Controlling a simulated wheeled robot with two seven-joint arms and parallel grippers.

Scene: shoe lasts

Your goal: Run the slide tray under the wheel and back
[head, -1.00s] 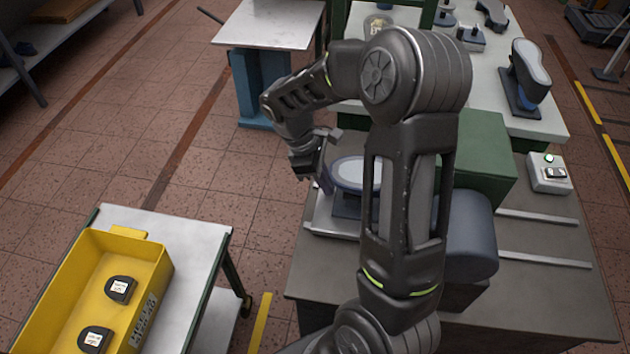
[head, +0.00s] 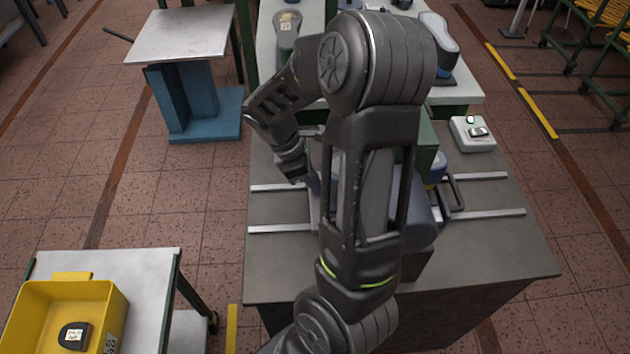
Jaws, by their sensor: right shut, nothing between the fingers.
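The bench machine has a green housing (head: 427,140) and a blue-grey rounded part, perhaps the wheel (head: 422,225), mostly behind my right arm. The slide tray (head: 314,205) shows only as a pale strip left of my arm; most of it is hidden. A blue-grey and pale piece (head: 437,166), perhaps the end of the shoe last, and a dark handle (head: 455,192) show at the machine's right side. My right gripper (head: 297,174) is shut and empty at the tray's left side; I cannot tell whether it touches. My left gripper is not in view.
Pale rails (head: 282,228) lie bare on the bench at both sides. A white switch box (head: 473,133) with a green light sits at the back right. A yellow bin (head: 110,310) stands on a cart at the lower left. Another table with shoe lasts stands behind.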

